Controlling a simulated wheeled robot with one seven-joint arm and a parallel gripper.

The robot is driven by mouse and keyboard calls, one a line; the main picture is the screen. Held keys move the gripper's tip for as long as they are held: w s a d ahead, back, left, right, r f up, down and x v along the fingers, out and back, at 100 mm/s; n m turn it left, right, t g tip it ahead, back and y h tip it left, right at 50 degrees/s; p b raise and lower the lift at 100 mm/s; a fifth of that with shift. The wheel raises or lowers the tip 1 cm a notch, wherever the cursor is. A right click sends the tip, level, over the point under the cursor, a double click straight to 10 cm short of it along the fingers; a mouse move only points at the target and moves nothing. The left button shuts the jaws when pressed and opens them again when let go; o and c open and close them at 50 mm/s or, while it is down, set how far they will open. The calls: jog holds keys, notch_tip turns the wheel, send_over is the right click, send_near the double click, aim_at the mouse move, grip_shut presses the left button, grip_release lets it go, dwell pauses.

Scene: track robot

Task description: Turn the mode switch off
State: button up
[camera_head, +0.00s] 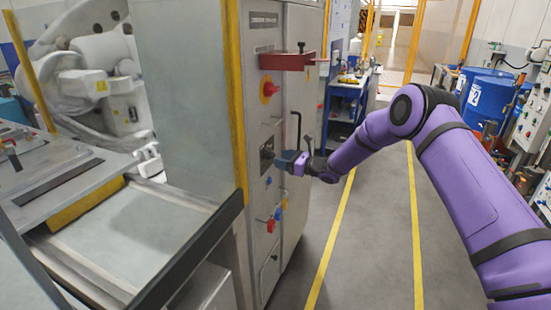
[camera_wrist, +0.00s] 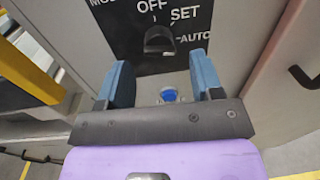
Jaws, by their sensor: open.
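The mode switch (camera_wrist: 159,40) is a dark knob on a black plate marked OFF, SET and AUTO in the wrist view. OFF stands above the knob, SET to its upper right and AUTO to its right. I cannot tell which mark the knob points to. The black plate also shows on the grey cabinet in the head view (camera_head: 267,150). My gripper (camera_wrist: 161,76) is open, with its blue fingers apart and nothing between them. The fingertips lie just below the knob in the wrist view, on either side of it. I cannot tell whether they touch the panel.
A blue button (camera_wrist: 169,93) sits below the plate. The cabinet (camera_head: 270,240) also carries a red knob (camera_head: 268,90), a red bracket (camera_head: 287,61) above it, and small coloured knobs lower down. A dark handle stands right of the switch. The floor aisle (camera_head: 375,230) is clear.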

aim_at(271, 156)
jog(key=shift+x, duration=1.8)
jog(key=c, duration=0.8)
jog(key=shift+n, duration=0.4)
jog(key=n, duration=1.3)
jog(key=n+g+y, duration=0.1)
jog(key=n, duration=0.5)
jog(key=shift+f, duration=0.25)
jog(key=shift+n, duration=0.5)
